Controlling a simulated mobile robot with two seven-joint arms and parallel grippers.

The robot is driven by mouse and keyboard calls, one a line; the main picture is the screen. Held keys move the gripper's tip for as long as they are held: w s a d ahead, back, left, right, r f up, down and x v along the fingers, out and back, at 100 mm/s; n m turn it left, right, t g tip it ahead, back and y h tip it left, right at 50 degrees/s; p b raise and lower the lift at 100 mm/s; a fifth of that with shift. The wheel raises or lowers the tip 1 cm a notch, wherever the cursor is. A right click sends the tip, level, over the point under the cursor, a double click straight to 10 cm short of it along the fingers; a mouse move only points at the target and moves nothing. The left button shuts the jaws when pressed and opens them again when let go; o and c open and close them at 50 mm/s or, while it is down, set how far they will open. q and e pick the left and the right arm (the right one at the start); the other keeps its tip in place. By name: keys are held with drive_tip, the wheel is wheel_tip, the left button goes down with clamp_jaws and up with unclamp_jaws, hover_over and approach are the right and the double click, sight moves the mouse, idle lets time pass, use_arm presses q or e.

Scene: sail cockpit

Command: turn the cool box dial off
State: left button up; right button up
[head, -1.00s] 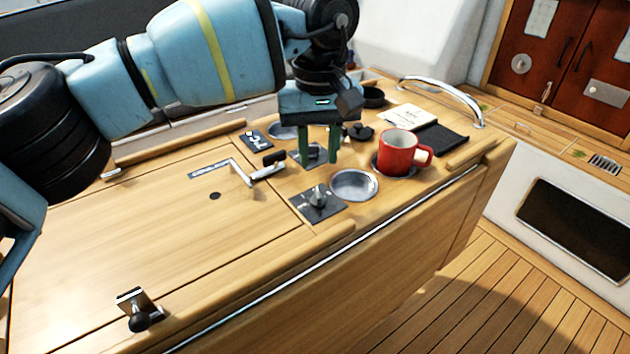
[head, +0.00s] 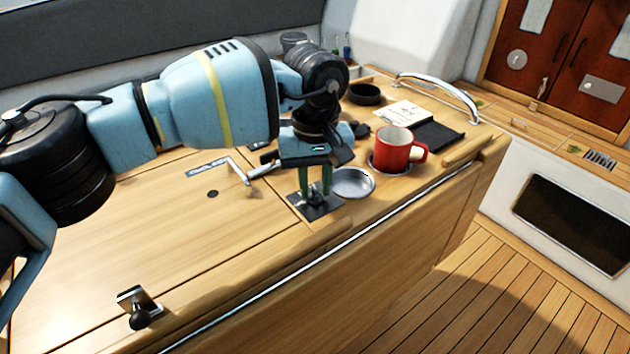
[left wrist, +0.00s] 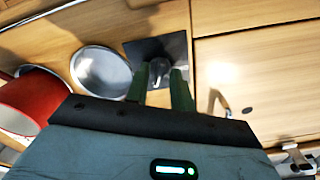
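A dark square plate (head: 323,212) with a dial knob is set in the wooden top, beside a round metal recess. In the left wrist view, the knob (left wrist: 159,69) shows between the green fingers, with the plate (left wrist: 165,47) beyond it. My left gripper (head: 315,190) points down over this plate, its two fingers apart, one on each side of the knob. I cannot tell whether they touch it. The fingers hide most of the knob in the head view, and any dial marking is too small to read. My right gripper is not in view.
A red mug (head: 393,150) stands close to the right of the metal recess (head: 354,182). A silver crank handle (head: 238,171) lies just left of the gripper. A notebook (head: 403,113) and a black pad (head: 438,136) lie farther back.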

use_arm(q)
clamp_jaws()
drive_tip(key=shift+n, duration=0.4)
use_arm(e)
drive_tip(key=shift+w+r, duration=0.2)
use_arm(q)
drive_tip(key=n+p, duration=0.2)
drive_tip(key=n, duration=0.2)
drive_tip(key=shift+r+n, duration=0.1)
drive_tip(key=shift+n, duration=0.3)
drive_tip(key=n+p, duration=0.1)
drive_tip(key=n, duration=0.4)
drive_tip(key=shift+p, duration=0.3)
drive_tip(key=n+p, duration=0.1)
drive_tip(key=n, duration=0.4)
drive_tip(key=shift+n+p, duration=0.3)
drive_tip(key=shift+n, duration=0.1)
drive_tip(key=n+p, duration=0.1)
drive_tip(key=n, duration=0.2)
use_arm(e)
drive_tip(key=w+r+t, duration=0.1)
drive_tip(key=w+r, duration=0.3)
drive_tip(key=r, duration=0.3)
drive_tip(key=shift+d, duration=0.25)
use_arm(q)
drive_tip(key=shift+f+n, duration=0.2)
drive_tip(key=shift+n, duration=0.2)
